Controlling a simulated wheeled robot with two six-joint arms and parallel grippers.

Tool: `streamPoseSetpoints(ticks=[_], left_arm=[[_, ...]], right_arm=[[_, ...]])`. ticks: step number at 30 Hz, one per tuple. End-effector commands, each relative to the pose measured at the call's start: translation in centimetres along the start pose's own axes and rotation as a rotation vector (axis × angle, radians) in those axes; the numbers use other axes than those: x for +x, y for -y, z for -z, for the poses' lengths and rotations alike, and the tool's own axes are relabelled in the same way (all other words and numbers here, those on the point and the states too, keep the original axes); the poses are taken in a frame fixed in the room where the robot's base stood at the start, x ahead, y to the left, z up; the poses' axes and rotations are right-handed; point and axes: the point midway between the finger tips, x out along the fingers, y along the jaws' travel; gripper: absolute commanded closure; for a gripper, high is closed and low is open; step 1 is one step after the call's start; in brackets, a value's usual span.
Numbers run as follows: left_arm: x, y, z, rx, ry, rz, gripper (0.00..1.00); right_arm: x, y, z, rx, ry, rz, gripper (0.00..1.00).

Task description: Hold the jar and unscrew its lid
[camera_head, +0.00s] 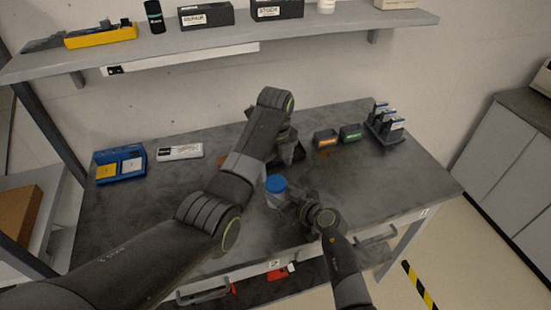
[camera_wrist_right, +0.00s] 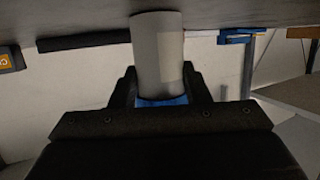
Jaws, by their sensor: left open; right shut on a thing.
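The jar (camera_head: 274,199) has a pale body and a blue lid (camera_head: 275,184). It is upright near the front middle of the table. My right gripper (camera_head: 291,201) is shut on the jar from the right side. In the right wrist view the pale jar body (camera_wrist_right: 158,55) sits between the two dark fingers (camera_wrist_right: 160,92), with a strip of the blue lid below it. That view is upside down, with the tabletop along its top edge. My left gripper (camera_head: 291,152) is open, behind and above the jar, apart from the lid. Its fingertips are partly hidden by my arm.
A shelf (camera_head: 220,45) with boxes hangs above the back. The table's right front is clear.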

Motion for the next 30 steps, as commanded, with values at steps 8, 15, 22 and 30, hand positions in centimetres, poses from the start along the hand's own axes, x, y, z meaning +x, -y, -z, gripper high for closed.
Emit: streamPoseSetpoints(ticks=[8, 15, 22, 30], left_arm=[[4.2, 0.0, 0.0, -0.001, -0.001, -0.002, 0.28], [5.6, 0.0, 0.0, -0.001, 0.0, 0.001, 0.28], [5.7, 0.0, 0.0, -0.002, 0.0, 0.001, 0.28], [5.7, 0.0, 0.0, -0.002, 0.0, 0.001, 0.64]], right_arm=[[0.0, 0.0, 0.0, 0.0, -0.001, 0.0, 1.0], [0.0, 0.0, 0.0, 0.0, 0.0, 0.0, 1.0], [0.0, 0.0, 0.0, 0.0, 0.0, 0.0, 1.0], [0.0, 0.0, 0.0, 0.0, -0.001, 0.0, 1.0]])
